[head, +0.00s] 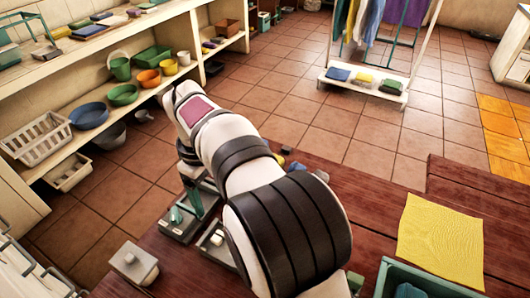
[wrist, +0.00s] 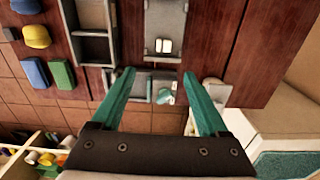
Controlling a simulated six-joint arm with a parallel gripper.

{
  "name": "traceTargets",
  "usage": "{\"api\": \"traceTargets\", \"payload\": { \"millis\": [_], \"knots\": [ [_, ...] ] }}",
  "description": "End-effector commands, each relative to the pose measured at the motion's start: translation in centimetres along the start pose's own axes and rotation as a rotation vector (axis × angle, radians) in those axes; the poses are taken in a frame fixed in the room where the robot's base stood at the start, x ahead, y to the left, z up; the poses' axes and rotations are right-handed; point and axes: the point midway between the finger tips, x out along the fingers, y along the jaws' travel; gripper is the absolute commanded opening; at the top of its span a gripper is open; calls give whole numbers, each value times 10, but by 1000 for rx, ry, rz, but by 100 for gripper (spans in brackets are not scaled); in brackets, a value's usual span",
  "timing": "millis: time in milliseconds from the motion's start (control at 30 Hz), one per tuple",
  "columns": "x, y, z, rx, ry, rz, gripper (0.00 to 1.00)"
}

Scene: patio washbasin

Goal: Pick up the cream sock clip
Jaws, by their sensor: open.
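A small cream piece, which looks like the cream sock clip (wrist: 163,46), lies in a grey tray (wrist: 165,14) at the top middle of the wrist view. In the head view it shows (head: 216,239) just left of my arm. My gripper (wrist: 159,74) is open, with its two teal fingers spread wide and nothing held between them. The cream piece is beyond the fingertips in the picture. In the head view my arm hides part of the trays.
A dark divided tray (wrist: 94,48) is left of the cream piece's tray. Yellow (wrist: 37,36), blue (wrist: 34,73) and green (wrist: 62,74) blocks lie farther left. A yellow cloth (head: 440,240) lies at the right.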

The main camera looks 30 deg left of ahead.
Motion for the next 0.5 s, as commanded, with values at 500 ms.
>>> {"api": "traceTargets", "payload": {
  "millis": [500],
  "knots": [
    [110,-3,-3,-22,-2,0,78]
  ]
}}
